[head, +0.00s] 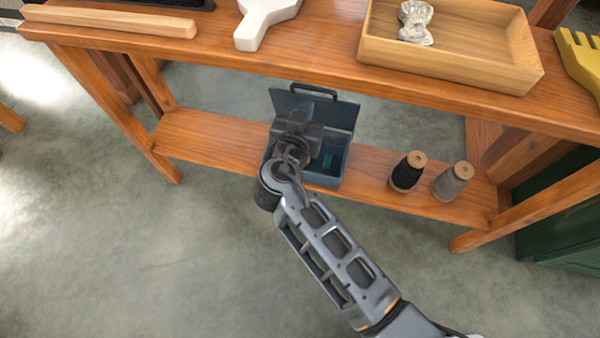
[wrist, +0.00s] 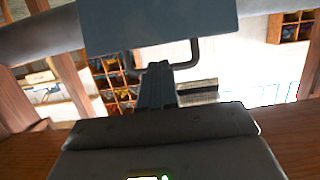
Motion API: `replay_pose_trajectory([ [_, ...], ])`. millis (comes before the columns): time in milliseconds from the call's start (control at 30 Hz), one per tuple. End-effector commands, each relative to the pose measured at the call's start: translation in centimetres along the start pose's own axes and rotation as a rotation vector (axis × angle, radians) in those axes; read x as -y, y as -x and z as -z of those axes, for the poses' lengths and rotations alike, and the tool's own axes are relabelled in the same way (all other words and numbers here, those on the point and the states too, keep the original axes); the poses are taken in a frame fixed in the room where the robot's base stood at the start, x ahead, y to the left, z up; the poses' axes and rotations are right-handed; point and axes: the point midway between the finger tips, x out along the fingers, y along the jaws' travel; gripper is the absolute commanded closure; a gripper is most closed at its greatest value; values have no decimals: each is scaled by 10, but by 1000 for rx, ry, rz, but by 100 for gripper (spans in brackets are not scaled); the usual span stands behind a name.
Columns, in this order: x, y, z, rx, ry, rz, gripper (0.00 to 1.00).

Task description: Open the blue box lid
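The blue box (head: 335,165) stands on the lower wooden shelf. Its lid (head: 340,113) is raised and stands steeply up at the back, with a dark handle (head: 314,90) on its upper edge. The box's inside shows partly; my gripper hides its left part. My gripper (head: 298,118) is over the box, in front of the lid. In the wrist view, the lid (wrist: 158,22) fills the top and its handle (wrist: 193,55) hangs below it. My gripper's fingers (wrist: 156,82) look pressed together as one dark post, close to the handle; whether they touch it is unclear.
Black (head: 408,171) and grey (head: 452,181) wool spools stand right of the box on the lower shelf (head: 215,140). The upper tabletop (head: 320,60) overhangs behind, bearing a wooden tray (head: 490,70), a white paddle-shaped item (head: 262,20) and a yellow item (head: 580,60). The shelf's left is clear.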

Motion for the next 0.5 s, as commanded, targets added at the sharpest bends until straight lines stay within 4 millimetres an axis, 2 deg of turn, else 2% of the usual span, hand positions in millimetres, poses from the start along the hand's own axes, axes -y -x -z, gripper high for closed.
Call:
replay_pose_trajectory([
  [500, 0, 14, -27, 0, 1, 2, 100],
])
